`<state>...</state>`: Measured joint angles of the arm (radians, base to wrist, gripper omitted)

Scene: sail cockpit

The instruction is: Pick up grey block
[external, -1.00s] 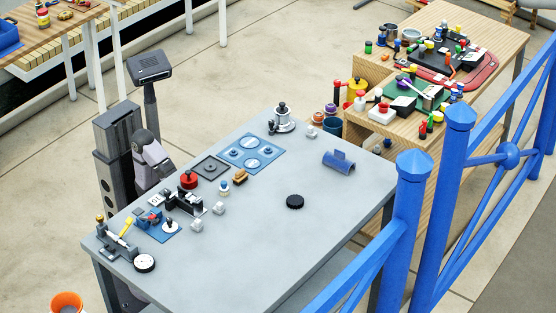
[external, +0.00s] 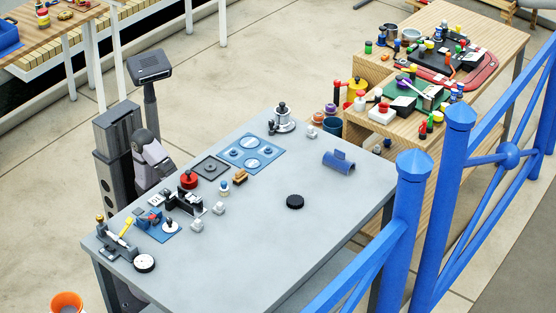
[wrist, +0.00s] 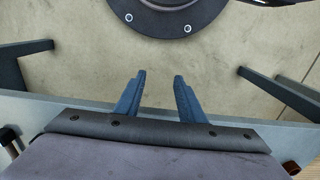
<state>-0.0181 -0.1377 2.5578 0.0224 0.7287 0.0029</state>
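Three small light-grey blocks show on the grey table in the external view. One grey block (external: 197,225) is near the front left and a second (external: 218,208) is just right of it. The third (external: 311,132) is at the far end near the silver winch-like part. I cannot tell which one the task means. My gripper (wrist: 159,77) shows in the wrist view with its two blue-grey fingers apart and nothing between them. No block shows in that view. My folded arm is at the table's left edge in the external view, where the fingertips cannot be made out.
The grey table (external: 265,250) is clear at its front right, apart from a black disc (external: 295,202) and a blue tubular part (external: 339,162). A blue plate (external: 251,153), a red knobbed part (external: 189,180) and a black fitting (external: 184,200) stand near the left edge. Blue railings pass at right.

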